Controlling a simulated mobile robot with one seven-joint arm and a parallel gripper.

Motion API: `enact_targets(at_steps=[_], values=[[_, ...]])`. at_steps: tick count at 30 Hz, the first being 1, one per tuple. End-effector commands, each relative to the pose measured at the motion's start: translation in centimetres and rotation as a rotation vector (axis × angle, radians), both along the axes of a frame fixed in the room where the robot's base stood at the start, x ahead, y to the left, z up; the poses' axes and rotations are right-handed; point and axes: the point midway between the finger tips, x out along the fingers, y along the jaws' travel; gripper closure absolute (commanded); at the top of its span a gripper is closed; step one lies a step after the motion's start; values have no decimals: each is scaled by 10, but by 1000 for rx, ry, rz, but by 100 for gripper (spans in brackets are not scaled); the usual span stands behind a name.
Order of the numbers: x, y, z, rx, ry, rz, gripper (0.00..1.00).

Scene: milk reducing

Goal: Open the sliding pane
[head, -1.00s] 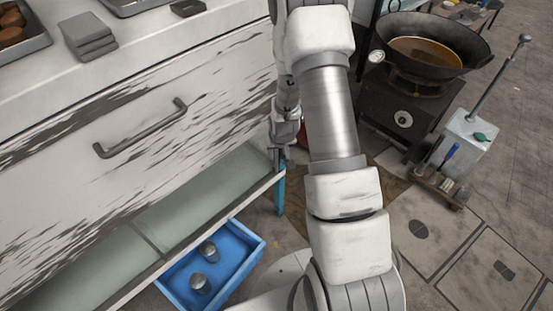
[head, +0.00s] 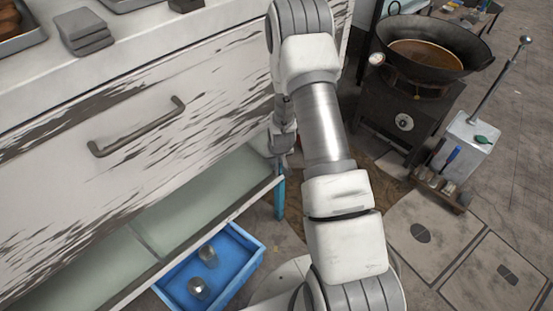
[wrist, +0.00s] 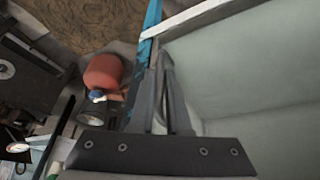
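The cabinet has a scratched white front panel with a grey bar handle (head: 138,128). Below it, pale green panes (head: 85,268) show in the long lower opening, with a thin divider between them; I cannot tell which pane slides. My gripper (wrist: 160,58) points down at the right end of this opening, beside the cabinet's edge and blue leg (head: 279,195). In the wrist view its dark fingers are together, with their tips at the frame's edge by the pale green surface (wrist: 245,75). I cannot tell whether they touch it. My arm partly hides the gripper in the head view.
A blue crate (head: 246,279) with two metal cups stands on the floor under the cabinet front. A stove with a wok (head: 462,62) and a white canister (head: 465,140) stand to the right. A red round object (wrist: 103,70) is near the gripper in the wrist view.

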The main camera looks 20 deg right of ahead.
Motion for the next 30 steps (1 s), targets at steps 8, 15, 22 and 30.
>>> enact_targets(at_steps=[8,15,22,30], values=[[0,0,0,0,0,0,100],[0,0,0,0,0,0,100],[0,0,0,0,1,0,100],[0,0,0,0,1,0,100]])
